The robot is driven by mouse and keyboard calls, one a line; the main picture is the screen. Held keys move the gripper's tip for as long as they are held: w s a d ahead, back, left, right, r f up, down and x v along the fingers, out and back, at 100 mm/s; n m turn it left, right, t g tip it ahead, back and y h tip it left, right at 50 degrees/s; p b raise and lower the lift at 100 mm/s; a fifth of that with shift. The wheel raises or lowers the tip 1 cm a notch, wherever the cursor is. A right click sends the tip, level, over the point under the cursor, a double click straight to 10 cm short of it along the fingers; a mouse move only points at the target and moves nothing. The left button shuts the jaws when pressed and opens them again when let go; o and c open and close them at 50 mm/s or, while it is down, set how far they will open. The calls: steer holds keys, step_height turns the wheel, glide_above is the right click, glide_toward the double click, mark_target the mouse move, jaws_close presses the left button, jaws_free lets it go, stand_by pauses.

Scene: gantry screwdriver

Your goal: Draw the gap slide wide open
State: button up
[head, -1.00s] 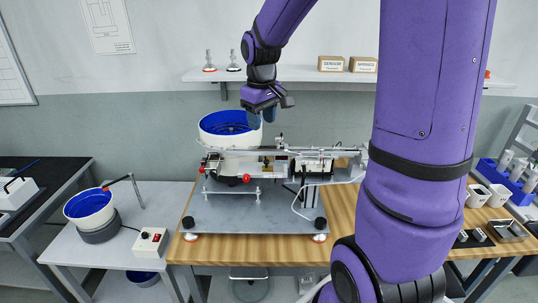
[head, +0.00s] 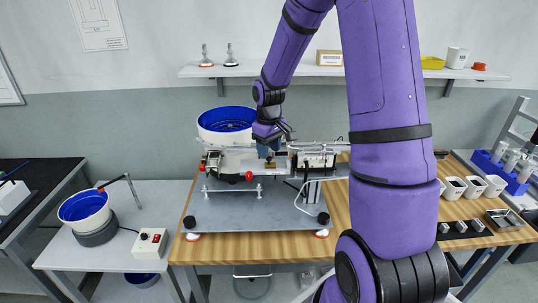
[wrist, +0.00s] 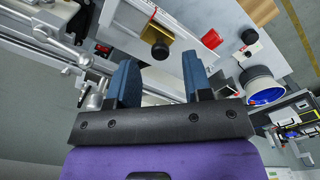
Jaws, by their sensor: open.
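The gantry screwdriver machine (head: 317,155) stands on a grey plate on a wooden table. My gripper (head: 268,153) is low over the machine's middle, just right of the blue-lined feeder bowl. In the wrist view its two blue fingers (wrist: 160,78) are apart, with nothing held between them. A brass block (wrist: 180,47) with a black knob (wrist: 159,50) sits just beyond the fingertips, on a light plate. It may be the gap slide, but I cannot tell for certain. Any contact between fingers and knob is not clear.
The feeder bowl (head: 226,119) stands left of my gripper. A red knob (head: 249,176) is on the machine's front. Rails and rods (wrist: 48,38) lie close to the left finger in the wrist view. The grey plate (head: 235,209) has bare room in front.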

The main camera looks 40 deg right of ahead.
mark_target(263, 167)
steer(key=shift+f, duration=1.25)
steer(key=shift+c, duration=0.4)
jaws_close()
steer(key=shift+w+a, duration=0.55)
steer(key=shift+a, duration=0.3)
steer(key=shift+o, duration=0.4)
jaws_free()
